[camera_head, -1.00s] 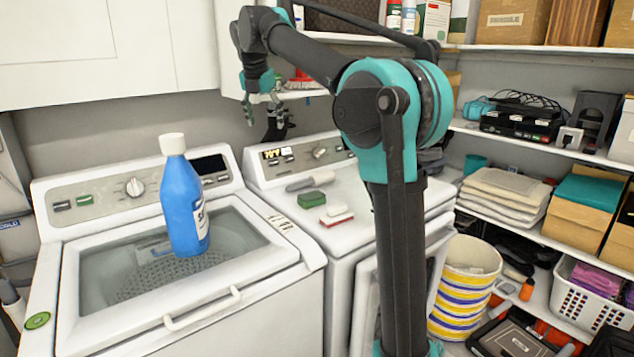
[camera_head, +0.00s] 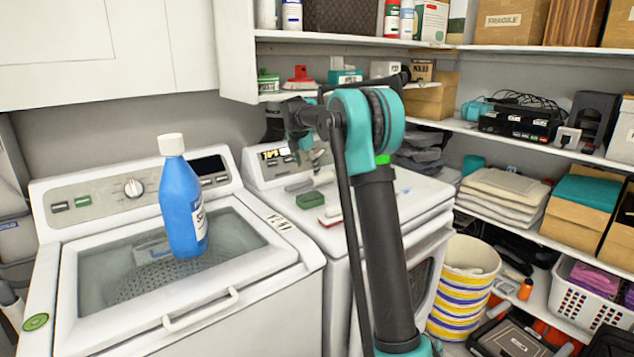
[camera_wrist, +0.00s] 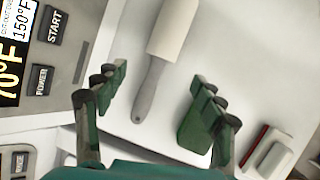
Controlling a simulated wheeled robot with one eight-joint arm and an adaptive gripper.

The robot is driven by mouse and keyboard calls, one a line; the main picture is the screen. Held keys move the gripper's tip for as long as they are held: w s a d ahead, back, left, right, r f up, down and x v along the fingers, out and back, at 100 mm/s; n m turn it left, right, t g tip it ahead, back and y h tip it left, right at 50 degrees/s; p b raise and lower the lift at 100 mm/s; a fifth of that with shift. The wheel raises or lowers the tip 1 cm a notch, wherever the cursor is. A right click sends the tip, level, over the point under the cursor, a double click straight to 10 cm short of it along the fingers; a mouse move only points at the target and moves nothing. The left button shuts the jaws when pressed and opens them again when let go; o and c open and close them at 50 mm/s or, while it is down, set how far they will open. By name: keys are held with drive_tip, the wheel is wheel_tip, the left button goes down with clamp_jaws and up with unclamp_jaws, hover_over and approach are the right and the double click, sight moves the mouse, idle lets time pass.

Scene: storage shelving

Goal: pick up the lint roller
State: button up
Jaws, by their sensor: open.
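The lint roller, with a white roll (camera_wrist: 172,32) and a grey handle (camera_wrist: 150,92), lies on top of the white dryer. In the head view the lint roller (camera_head: 298,186) shows small beside my arm, partly hidden. My gripper (camera_wrist: 159,80) is open and empty, above the dryer top. In the wrist view the handle shows between the two fingers, with the roll stretching up beyond the fingertips. In the head view my gripper (camera_head: 316,157) is over the back part of the dryer, partly hidden by my arm.
A green block (camera_wrist: 194,132) lies close to the handle, partly behind the right finger. A red and white block (camera_wrist: 266,152) lies farther right. The dryer's control panel (camera_wrist: 45,60) rises at the left. A blue bottle (camera_head: 183,205) stands on the washer's lid.

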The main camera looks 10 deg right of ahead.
sight(310, 180)
drive_tip(key=shift+x, duration=3.45)
drive_tip(key=shift+s, duration=0.2)
drive_tip(key=c, duration=1.3)
wheel_tip(310, 180, up, 10)
drive_tip(key=o, duration=0.6)
drive_tip(key=shift+c, duration=0.2)
drive_tip(key=c, duration=0.3)
drive_tip(key=shift+c, duration=0.2)
